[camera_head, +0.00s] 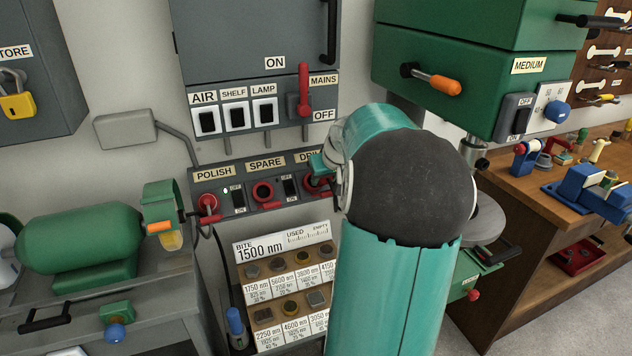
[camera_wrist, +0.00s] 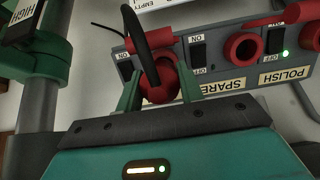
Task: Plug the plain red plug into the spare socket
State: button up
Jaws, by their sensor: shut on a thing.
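My gripper (camera_wrist: 158,94) is shut on a red plug (camera_wrist: 160,82) with a black cable arching over it. In the head view my arm hides most of the gripper, which is at the DRILL end of the socket panel. The plug is at the DRILL position, beside the spare socket; I cannot tell how far it is seated. The spare socket (camera_head: 263,192) is a red ring with a dark, empty opening under the SPARE label. It also shows right of my gripper in the wrist view (camera_wrist: 243,48), which is upside down.
The POLISH position (camera_head: 208,202) has red parts and a lit green light. Small switches (camera_head: 289,187) sit between the sockets. Below stands a labelled bit rack (camera_head: 287,282). A grey switch box (camera_head: 255,45) is above, and a green drill press (camera_head: 450,85) stands at right.

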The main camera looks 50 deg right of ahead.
jog(key=shift+s+r, duration=0.1)
jog(key=shift+r, duration=0.05)
jog(key=v, duration=0.6)
jog(key=shift+s+a+f, duration=0.2)
jog(key=shift+s+a, duration=0.1)
jog(key=shift+s, duration=0.2)
dwell(0.5)
jog(key=w+a, duration=0.8)
jog(key=a, duration=0.5)
dwell(1.2)
jog(key=shift+r, duration=0.15)
jog(key=shift+w+d, duration=0.1)
jog(key=shift+w, duration=0.05)
jog(key=shift+g+y, duration=0.4)
jog(key=shift+g, duration=0.2)
jog(key=shift+w+d+f, duration=0.5)
jog(key=shift+w+f, duration=0.35)
jog(key=shift+w+d+f, duration=0.5)
jog(key=shift+w+f, duration=0.3)
jog(key=shift+w, duration=0.05)
jog(key=shift+w+d+f, duration=0.55)
jog(key=shift+w+f, duration=0.3)
jog(key=shift+w+d+f, duration=0.25)
jog(key=shift+w+f, duration=0.15)
jog(key=shift+f, duration=0.05)
